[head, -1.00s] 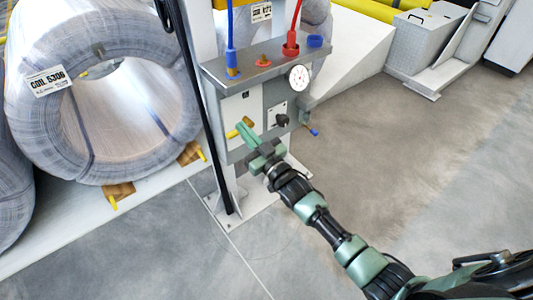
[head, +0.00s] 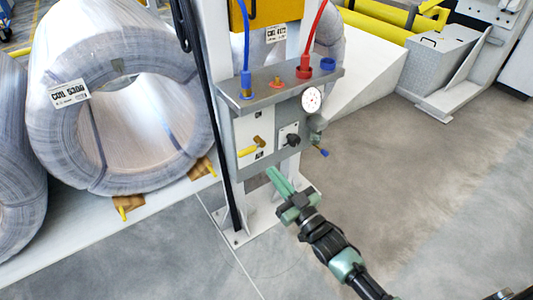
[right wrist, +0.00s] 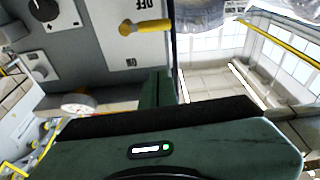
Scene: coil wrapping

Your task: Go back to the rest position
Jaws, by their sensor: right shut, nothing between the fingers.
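My right gripper (head: 280,182) is shut and empty in the head view. Its green fingers are apart from the grey control panel (head: 243,134) on the post, just below and in front of it. In the right wrist view the green gripper body (right wrist: 180,150) fills the lower part. The yellow lever (head: 252,147) on the panel lies tilted; it also shows in the right wrist view (right wrist: 145,27), beside the letters OFF. A black knob (head: 292,140) sits right of it. My left gripper is not in view.
A wrapped wire coil (head: 60,130) labelled COIL 5306 lies on a white platform at the left. Blue (head: 246,40) and red hoses (head: 316,28) run to the panel top. A gauge (head: 312,99) sticks out at the panel's right. The floor (head: 410,190) at the right is clear.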

